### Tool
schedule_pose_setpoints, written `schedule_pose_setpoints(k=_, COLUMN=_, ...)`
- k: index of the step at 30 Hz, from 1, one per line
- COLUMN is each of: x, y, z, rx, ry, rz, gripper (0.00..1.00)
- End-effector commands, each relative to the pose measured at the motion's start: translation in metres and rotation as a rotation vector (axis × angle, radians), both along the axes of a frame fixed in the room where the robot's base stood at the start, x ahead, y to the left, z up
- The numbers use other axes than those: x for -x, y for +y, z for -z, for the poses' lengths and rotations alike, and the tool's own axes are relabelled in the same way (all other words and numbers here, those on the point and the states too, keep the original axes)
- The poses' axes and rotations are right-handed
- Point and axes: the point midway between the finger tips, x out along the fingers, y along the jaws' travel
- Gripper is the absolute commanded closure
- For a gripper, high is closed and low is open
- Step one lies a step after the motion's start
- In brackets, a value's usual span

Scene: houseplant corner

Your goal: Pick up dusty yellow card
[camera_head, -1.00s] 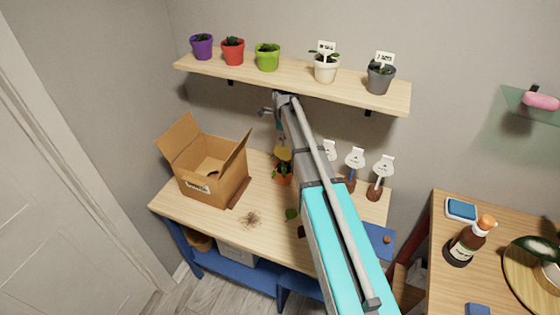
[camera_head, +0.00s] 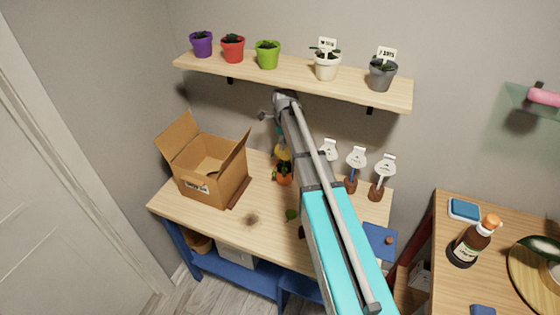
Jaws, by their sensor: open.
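A small yellow patch (camera_head: 282,153) shows just above an orange pot (camera_head: 284,174) on the wooden table, left of my arm. It may be the dusty yellow card, but it is too small and too covered to be sure. My arm reaches across the table to below the wall shelf. My gripper (camera_head: 265,114) shows only in part, as a small grey shape at the arm's far end, above and left of the yellow patch. It is open, and I see nothing held. A gap in the picture separates the grey shape from the patch; their depth is unclear.
An open cardboard box (camera_head: 212,168) stands on the table's left. A shelf (camera_head: 295,76) with several potted plants hangs above. White-tagged tools (camera_head: 356,160) stand right of my arm. A side table holds a bottle (camera_head: 472,242).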

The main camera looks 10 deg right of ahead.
Motion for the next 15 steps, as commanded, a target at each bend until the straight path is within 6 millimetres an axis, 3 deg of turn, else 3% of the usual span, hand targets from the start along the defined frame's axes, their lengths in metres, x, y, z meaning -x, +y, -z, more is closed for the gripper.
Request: schedule_pose_setpoints(k=15, x=0.001, y=0.001, z=0.029, rx=0.000, ry=0.000, rz=0.000, gripper=0.54)
